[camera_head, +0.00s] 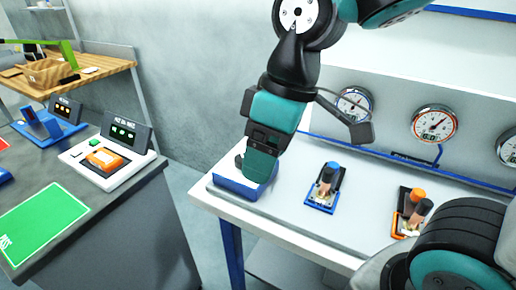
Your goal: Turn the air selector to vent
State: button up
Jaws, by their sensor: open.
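A low blue box with a pale top (232,183) stands at the left end of the white bench. A dark knob (239,160) shows on it, mostly behind my gripper; I take this for the air selector. Its labels and pointer are hidden or too small to read. My gripper (261,165) points down over the box and covers its right part. The jaws are open, with nothing seen between them. I cannot tell whether a finger touches the knob.
A blue-based valve (323,187) and an orange-topped valve (410,212) stand right of my gripper. Gauges (433,123) line the back panel. A gap separates counter and bench.

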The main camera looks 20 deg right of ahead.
jog(key=w+d+r+n+h+b, duration=0.1)
jog(key=w+d+n+h, duration=0.15)
jog(key=w, duration=0.65)
jog(key=w+d+n+h, duration=0.1)
jog(key=w+n, duration=0.2)
jog(key=w, duration=0.7)
jog(key=shift+y, duration=0.25)
notch_tip(320, 180, down, 17)
jog(key=shift+d+r+p, duration=0.1)
jog(key=shift+r+p, duration=0.05)
jog(key=shift+p, duration=0.25)
jog(key=shift+c, duration=0.5)
jog(key=c, duration=0.8)
jog(key=shift+c, duration=0.2)
